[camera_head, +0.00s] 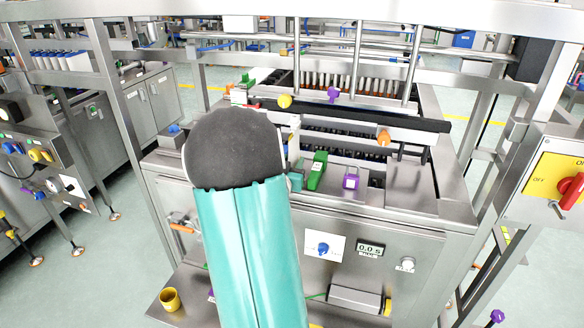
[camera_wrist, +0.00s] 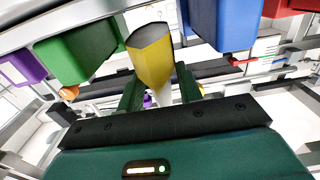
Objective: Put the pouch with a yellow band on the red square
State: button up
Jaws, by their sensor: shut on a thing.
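My gripper (camera_wrist: 160,92) shows in the wrist view, its two dark green fingers closed in around a pale thing with a broad yellow part (camera_wrist: 150,55) and a dark end. The yellow part stands out beyond the fingertips. It may be the pouch with the yellow band, but its full shape is hidden. In the head view my own arm hides the gripper and what it holds. A red block (camera_wrist: 290,6) is cut off at the top right of the wrist view; I cannot tell whether it belongs to the red square. No clear red square shows in the head view.
Near the gripper, the wrist view shows a green block (camera_wrist: 78,50), a purple block (camera_wrist: 22,66) and a blue block (camera_wrist: 225,25). In the head view, a green item (camera_head: 317,171) and a purple item (camera_head: 351,180) sit on the steel machine. A yellow cup (camera_head: 170,299) stands low at left.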

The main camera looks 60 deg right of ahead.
jog(key=s+a+r, duration=0.8)
jog(key=a+r, duration=0.3)
jog(key=shift+s, duration=0.25)
jog(key=shift+w+a+f, duration=0.1)
jog(key=w+a+f+n+t+y, duration=0.1)
jog(key=w+a+f+n+t, duration=0.15)
jog(key=w, duration=0.65)
jog(key=w+a+f+n+t+y, duration=0.2)
jog(key=w+a+f+t, duration=0.2)
jog(key=w, duration=0.4)
jog(key=w+a+f+n+t+y, duration=0.1)
jog(key=w+a+f+n+t, duration=0.15)
jog(key=w, duration=0.65)
jog(key=w+a+f+n+t+y, duration=0.2)
jog(key=w+a+f+t+y, duration=0.15)
jog(key=w+a+f, duration=0.45)
jog(key=w+a+f+n+t+y, duration=0.1)
jog(key=w+a+f+n+y, duration=0.15)
jog(key=a+f, duration=0.45)
jog(key=w+a+f+n+t+y, duration=0.15)
jog(key=a+y, duration=0.25)
jog(key=a, duration=0.7)
jog(key=w+a+f+n+y, duration=0.3)
jog(key=a+f, duration=0.2)
jog(key=a, duration=0.4)
jog(key=s+f, duration=0.5)
jog(key=f, duration=0.2)
jog(key=shift+s+a+y, duration=0.2)
jog(key=shift+a+y, duration=0.15)
jog(key=shift+y, duration=0.05)
